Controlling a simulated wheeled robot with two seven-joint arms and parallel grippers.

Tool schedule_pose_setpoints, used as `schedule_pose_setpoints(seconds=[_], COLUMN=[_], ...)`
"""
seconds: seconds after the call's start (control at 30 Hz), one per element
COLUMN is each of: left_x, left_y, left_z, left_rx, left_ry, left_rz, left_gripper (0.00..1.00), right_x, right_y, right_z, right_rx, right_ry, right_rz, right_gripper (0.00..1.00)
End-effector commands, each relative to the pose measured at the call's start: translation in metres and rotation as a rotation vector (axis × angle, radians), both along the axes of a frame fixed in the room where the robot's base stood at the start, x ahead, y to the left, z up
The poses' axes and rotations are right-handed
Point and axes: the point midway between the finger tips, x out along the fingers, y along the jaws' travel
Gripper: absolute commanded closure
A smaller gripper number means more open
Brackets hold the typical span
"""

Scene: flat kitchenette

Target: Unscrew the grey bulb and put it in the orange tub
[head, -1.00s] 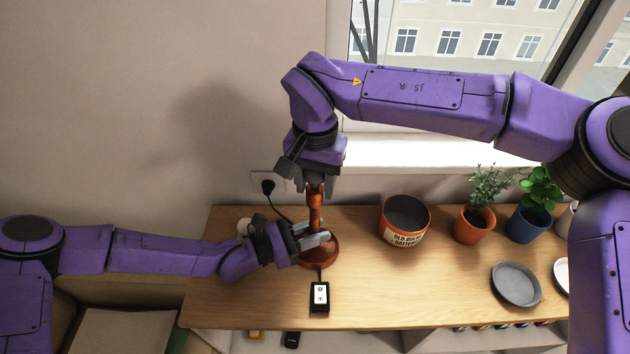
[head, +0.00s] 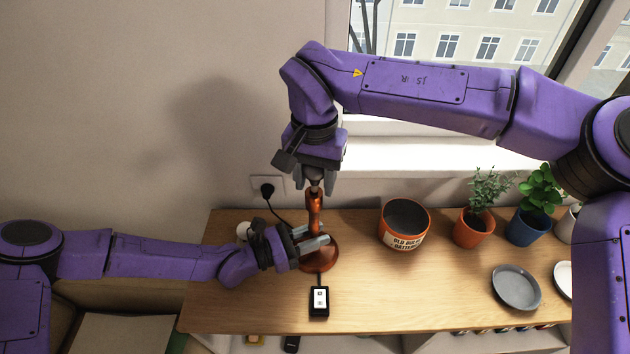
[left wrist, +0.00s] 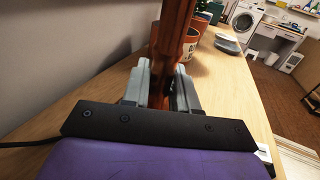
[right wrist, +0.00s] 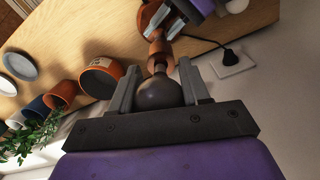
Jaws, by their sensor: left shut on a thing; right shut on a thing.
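The grey bulb (right wrist: 160,93) is between the fingers of my right gripper (right wrist: 160,88) in the right wrist view. My right gripper (head: 314,183) is shut on it above the top of the copper-orange lamp (head: 316,212). I cannot tell whether the bulb's base still touches the socket. My left gripper (head: 314,238) is shut on the lamp's stem (left wrist: 172,45), low down near its round base (head: 322,258). The orange tub (head: 404,224), with a label on its front, stands open to the right of the lamp.
A small black switch box (head: 319,300) lies in front of the lamp. A white round object (head: 243,230) sits behind my left wrist. Potted plants (head: 474,225) and a grey plate (head: 516,287) are to the right. A plug (head: 267,188) is in the wall socket.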

Motion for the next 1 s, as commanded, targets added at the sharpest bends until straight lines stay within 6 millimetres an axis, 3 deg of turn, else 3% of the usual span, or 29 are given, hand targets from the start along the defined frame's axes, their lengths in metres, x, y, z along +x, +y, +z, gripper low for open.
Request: schedule_pose_setpoints(seconds=[0.37, 0.67, 0.87, 0.9, 0.97, 1.0], left_x=[0.002, 0.002, 0.002, 0.002, 0.001, 0.001], left_y=[0.0, 0.0, 0.0, 0.0, 0.0, 0.0], left_z=[0.002, 0.002, 0.002, 0.002, 0.002, 0.002], left_rx=[-0.002, -0.003, -0.002, -0.003, -0.003, -0.002], left_ry=[-0.005, -0.004, -0.005, -0.004, -0.004, -0.004], left_rz=[0.002, 0.002, 0.002, 0.002, 0.002, 0.002], left_gripper=[1.0, 1.0, 1.0, 0.62, 0.43, 0.42], right_x=[0.0, 0.0, -0.001, -0.001, -0.001, -0.001], right_y=[0.0, 0.001, 0.0, 0.0, 0.0, 0.0], right_z=[0.004, 0.04, 0.043, 0.043, 0.043, 0.043], right_rx=[0.001, 0.001, 0.001, 0.001, 0.001, 0.0], right_ry=[0.0, 0.0, 0.001, 0.001, 0.001, 0.001], right_rz=[0.001, 0.0, 0.002, 0.002, 0.002, 0.002], right_gripper=[0.91, 0.91, 0.91, 0.91, 0.91, 0.91])
